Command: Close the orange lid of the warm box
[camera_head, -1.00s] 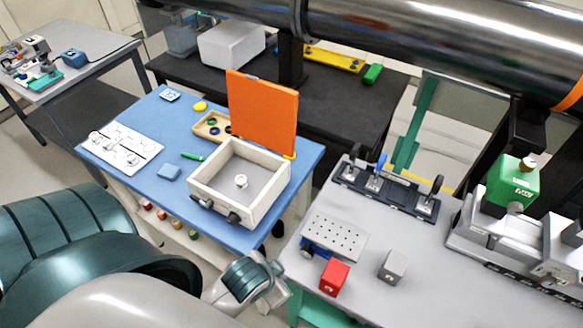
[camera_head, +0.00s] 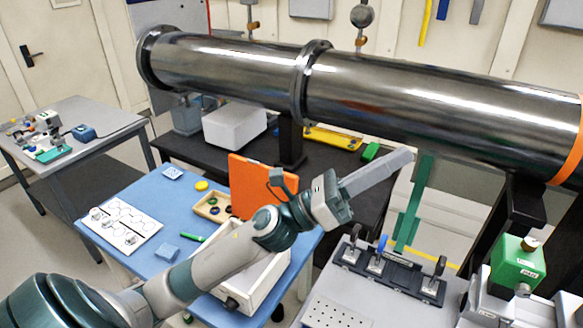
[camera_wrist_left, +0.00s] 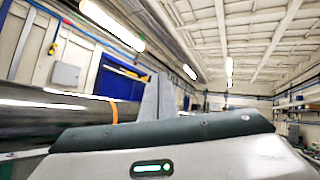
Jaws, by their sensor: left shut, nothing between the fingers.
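The orange lid (camera_head: 255,183) stands upright at the back of the warm box, so the box is open. The white warm box (camera_head: 262,287) rests on the blue table, and my left forearm covers much of it and hides its inside. My left gripper (camera_head: 408,157) is raised to the right of the lid, apart from it, with its fingers shut, empty and pointing right and up. In the left wrist view the shut fingers (camera_wrist_left: 158,98) point up toward the ceiling and no box or lid shows. My right gripper is not in view.
A large metal pipe (camera_head: 430,95) runs above and behind my left gripper. A grey bench (camera_head: 385,295) with a black rack stands at the right.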

